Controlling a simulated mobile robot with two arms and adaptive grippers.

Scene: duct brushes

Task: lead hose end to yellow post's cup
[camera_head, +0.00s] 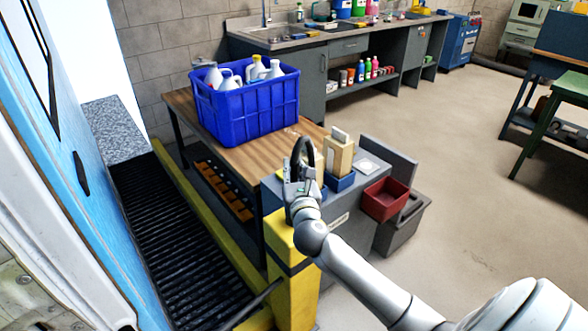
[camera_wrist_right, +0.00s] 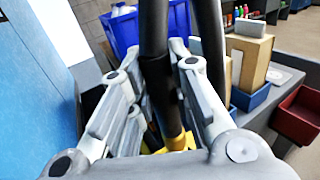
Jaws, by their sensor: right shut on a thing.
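My right gripper (camera_head: 301,178) is above the yellow post (camera_head: 293,280), which has a dark band and stands at the front corner of the grey cabinet. The gripper is shut on the black hose (camera_head: 304,148), which arches up above its fingers. In the right wrist view the hose (camera_wrist_right: 155,45) runs down between the fingers of the gripper (camera_wrist_right: 155,95). A yellow-orange part (camera_wrist_right: 178,141) shows at the hose's lower end; I cannot tell whether it is a hose fitting or the post's cup. My left gripper is not in view.
A blue crate (camera_head: 246,108) with white bottles stands on the wooden bench (camera_head: 185,103). A wooden block (camera_head: 338,157) in a blue bin and a red bin (camera_head: 386,199) are right of the gripper. A yellow rail (camera_head: 205,212) borders the black roller bed. The floor at right is open.

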